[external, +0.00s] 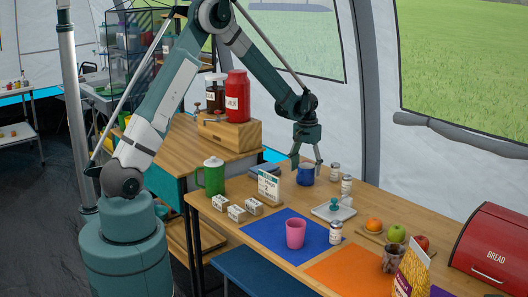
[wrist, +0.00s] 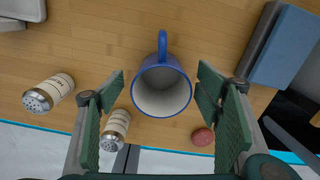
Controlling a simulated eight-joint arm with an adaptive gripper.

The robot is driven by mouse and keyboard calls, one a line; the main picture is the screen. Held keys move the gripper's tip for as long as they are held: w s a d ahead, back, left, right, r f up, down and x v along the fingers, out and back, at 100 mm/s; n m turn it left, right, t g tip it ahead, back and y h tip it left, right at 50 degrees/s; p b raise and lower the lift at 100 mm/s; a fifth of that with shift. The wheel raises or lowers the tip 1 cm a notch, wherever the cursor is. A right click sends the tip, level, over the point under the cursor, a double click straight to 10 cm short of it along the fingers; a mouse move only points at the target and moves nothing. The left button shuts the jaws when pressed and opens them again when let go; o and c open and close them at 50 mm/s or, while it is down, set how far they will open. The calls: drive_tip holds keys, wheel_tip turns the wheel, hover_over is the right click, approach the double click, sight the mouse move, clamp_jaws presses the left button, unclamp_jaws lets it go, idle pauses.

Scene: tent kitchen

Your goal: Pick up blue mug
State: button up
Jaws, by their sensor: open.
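The blue mug (external: 306,174) stands upright on the wooden table in the external view, below my gripper (external: 306,158). In the wrist view the blue mug (wrist: 162,88) is seen from above, its pale inside empty and its handle pointing to the top of the picture. My gripper (wrist: 165,115) is open, with one green-padded finger on each side of the mug and nothing held. The fingers look apart from the mug; how far they are above the table I cannot tell.
A red round thing (wrist: 203,137) is near the right finger. A blue-grey block (wrist: 285,45) is at right.

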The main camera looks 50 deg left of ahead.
sight(305, 176)
drive_tip(key=shift+a+f+b, duration=0.1)
drive_tip(key=shift+f+b, duration=0.4)
drive_tip(key=shift+f, duration=1.55)
drive_tip(key=shift+c, duration=0.7)
drive_tip(key=c, duration=0.9)
